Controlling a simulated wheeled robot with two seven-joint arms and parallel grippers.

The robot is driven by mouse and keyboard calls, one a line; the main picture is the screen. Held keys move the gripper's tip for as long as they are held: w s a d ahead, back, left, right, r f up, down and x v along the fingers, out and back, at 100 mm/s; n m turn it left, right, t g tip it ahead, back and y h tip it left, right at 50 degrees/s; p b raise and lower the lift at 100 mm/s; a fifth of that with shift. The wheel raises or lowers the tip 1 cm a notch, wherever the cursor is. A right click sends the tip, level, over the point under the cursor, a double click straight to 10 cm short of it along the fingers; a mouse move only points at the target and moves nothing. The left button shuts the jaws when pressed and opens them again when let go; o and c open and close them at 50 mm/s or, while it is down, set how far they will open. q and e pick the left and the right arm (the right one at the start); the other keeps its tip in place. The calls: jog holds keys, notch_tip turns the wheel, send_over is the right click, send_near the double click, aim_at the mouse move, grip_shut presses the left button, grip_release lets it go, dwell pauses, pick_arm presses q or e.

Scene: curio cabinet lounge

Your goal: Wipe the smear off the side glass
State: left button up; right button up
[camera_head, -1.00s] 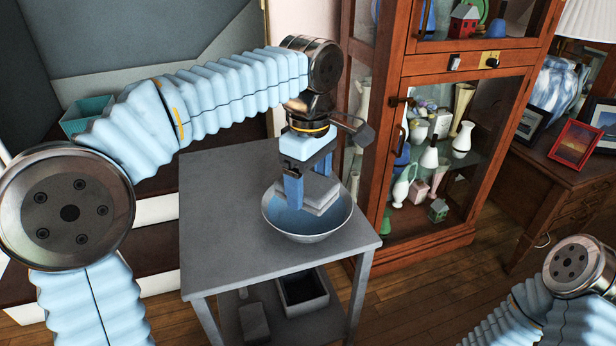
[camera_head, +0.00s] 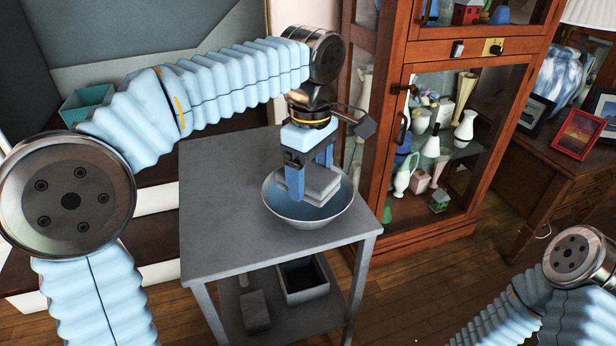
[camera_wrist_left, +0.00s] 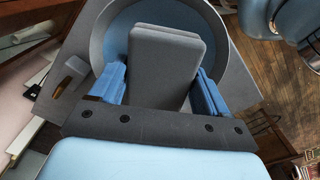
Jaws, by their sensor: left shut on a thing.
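My left gripper (camera_head: 308,180) is shut on a grey block-shaped pad (camera_head: 322,186), with blue fingers on either side of it. The pad is inside or just over a wide bowl (camera_head: 283,213) with a blue inside; I cannot tell if it touches the bottom. In the left wrist view the pad (camera_wrist_left: 163,65) sits between the two fingers (camera_wrist_left: 160,88), with the bowl (camera_wrist_left: 98,40) behind it. The wooden cabinet's side glass (camera_head: 356,125) is right of the gripper, partly hidden by my wrist. I cannot make out a smear. My right arm shows at lower right, its gripper out of view.
The bowl stands on a grey table (camera_head: 225,215) with free room on its left. A lower shelf holds a dark-lined bin (camera_head: 304,292) and a grey block (camera_head: 255,311). The cabinet front (camera_head: 432,150) shows vases behind glass. A desk (camera_head: 560,175) with picture frames is at right.

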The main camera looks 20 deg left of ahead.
aim_at(310, 174)
pick_arm(q)
jog(key=shift+f+b, duration=0.85)
jog(key=shift+f, duration=0.5)
jog(key=shift+r, duration=0.15)
notch_tip(310, 174, up, 3)
jog(key=p, duration=0.3)
notch_tip(310, 174, up, 2)
jog(key=shift+r+p, duration=0.25)
jog(key=shift+p, duration=0.85)
jog(key=shift+r, duration=2.45)
